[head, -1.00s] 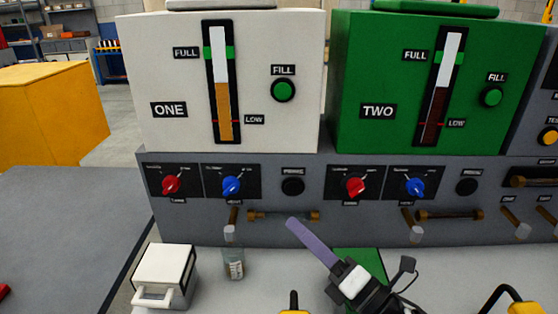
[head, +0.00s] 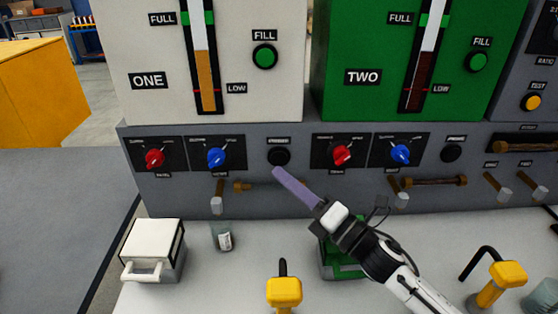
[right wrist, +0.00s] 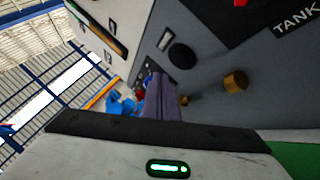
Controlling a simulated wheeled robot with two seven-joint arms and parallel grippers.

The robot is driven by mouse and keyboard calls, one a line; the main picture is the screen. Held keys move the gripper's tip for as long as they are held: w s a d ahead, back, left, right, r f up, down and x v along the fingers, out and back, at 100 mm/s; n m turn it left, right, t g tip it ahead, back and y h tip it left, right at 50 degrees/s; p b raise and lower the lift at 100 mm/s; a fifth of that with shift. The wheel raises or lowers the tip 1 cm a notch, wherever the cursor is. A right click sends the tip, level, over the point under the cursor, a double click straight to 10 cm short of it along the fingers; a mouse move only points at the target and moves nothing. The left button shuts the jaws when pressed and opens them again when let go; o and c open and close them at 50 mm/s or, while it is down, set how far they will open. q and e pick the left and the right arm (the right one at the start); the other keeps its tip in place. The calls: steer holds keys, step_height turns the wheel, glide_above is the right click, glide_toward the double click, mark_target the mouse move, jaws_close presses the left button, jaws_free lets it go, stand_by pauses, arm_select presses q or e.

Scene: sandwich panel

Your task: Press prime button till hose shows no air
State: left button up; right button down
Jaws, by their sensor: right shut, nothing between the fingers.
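The black prime button (head: 279,157) of tank ONE sits on the grey panel, right of the blue knob. It also shows in the right wrist view (right wrist: 181,55). The amber-brown hose (head: 262,187) runs between brass fittings below it; its right part is hidden behind my gripper, and I cannot make out air in it. My right gripper (head: 277,173) has long purple fingers, shut and empty, with the tips just below the button. Contact is not visible. A second black prime button (head: 451,153) is under tank TWO. My left gripper is not in view.
Red knobs (head: 155,158) and blue knobs flank the buttons. Small taps (head: 217,204) stick out below. On the bench stand a white box (head: 152,245), a small clear cup (head: 222,238), a green tray (head: 340,268) and yellow-topped tools (head: 284,290).

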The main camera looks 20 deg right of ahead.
mark_target(272, 157)
steer(key=shift+w+d, duration=0.25)
steer(key=shift+w, duration=0.8)
steer(key=shift+w, duration=0.15)
stand_by(1.2)
steer(key=shift+w+d, duration=0.15)
steer(key=shift+w, duration=0.1)
steer(key=shift+w+d+b, duration=0.1)
steer(key=shift+w+b, duration=0.25)
steer(key=shift+w, duration=0.05)
stand_by(0.9)
steer(key=shift+s, duration=0.15)
steer(key=shift+s+a, duration=0.2)
steer(key=shift+s, duration=0.45)
steer(key=shift+s+a+p, duration=0.2)
steer(key=shift+s+a, duration=0.05)
steer(key=shift+s, duration=0.55)
steer(key=shift+s+a+p, duration=0.15)
steer(key=shift+s+a, duration=0.05)
steer(key=shift+s, duration=0.6)
steer(key=shift+s+a+p, duration=0.2)
steer(key=shift+s+a, duration=0.05)
steer(key=shift+s, duration=0.55)
stand_by(0.9)
